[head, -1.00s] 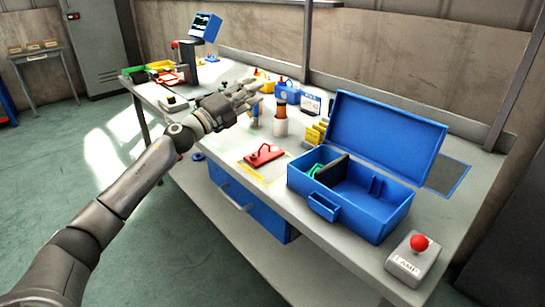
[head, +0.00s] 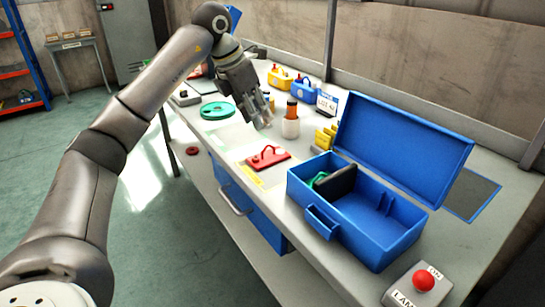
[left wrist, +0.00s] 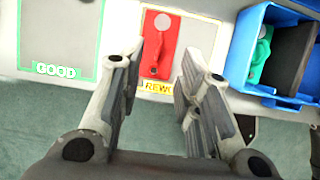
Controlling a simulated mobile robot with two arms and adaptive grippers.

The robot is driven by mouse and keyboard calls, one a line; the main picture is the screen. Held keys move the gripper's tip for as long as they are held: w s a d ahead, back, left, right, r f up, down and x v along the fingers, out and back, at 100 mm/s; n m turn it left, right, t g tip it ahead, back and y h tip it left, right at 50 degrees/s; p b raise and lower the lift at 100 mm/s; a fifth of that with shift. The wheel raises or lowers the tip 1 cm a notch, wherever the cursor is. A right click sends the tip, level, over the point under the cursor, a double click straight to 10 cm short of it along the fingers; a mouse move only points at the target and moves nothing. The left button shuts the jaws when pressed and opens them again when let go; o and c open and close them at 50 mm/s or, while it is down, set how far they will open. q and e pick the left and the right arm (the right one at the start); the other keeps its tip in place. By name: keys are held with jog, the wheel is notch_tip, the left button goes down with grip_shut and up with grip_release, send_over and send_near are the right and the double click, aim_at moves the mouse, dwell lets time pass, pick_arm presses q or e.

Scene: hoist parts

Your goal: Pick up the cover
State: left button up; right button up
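A flat red plate with a raised loop handle (head: 268,157), which looks like the cover, lies on the workbench left of the blue box. In the left wrist view the red plate (left wrist: 160,62) lies on the area with the yellow "REWO..." label and shows between my fingers. My left gripper (head: 262,117) points down above the bench, behind and apart from the red plate. It is open and empty; its two fingers stand wide apart in the left wrist view (left wrist: 160,88). My right gripper is not in view.
An open blue box (head: 315,208) with a divider and a green part (head: 319,179) stands right of the plate. A green disc (head: 217,110), a white cup with an orange-topped item (head: 291,127) and yellow blocks (head: 325,135) stand farther back. A red-button box (head: 418,287) is at front right.

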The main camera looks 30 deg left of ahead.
aim_at(268, 145)
pick_arm(q)
jog(key=b+x, duration=0.1)
jog(key=x, duration=0.4)
jog(key=shift+a+f, duration=0.1)
jog(key=shift+f, duration=0.1)
jog(key=x, duration=0.2)
jog(key=b+x, duration=0.1)
jog(key=x, duration=0.1)
jog(key=shift+s+f, duration=0.15)
jog(key=shift+s, duration=0.15)
jog(key=shift+w+f, duration=0.25)
jog(key=shift+f, duration=0.25)
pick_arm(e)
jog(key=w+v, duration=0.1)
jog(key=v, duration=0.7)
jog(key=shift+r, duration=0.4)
pick_arm(q)
jog(key=shift+c, duration=0.4)
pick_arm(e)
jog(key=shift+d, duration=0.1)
pick_arm(q)
grip_shut()
jog(key=shift+r, duration=0.1)
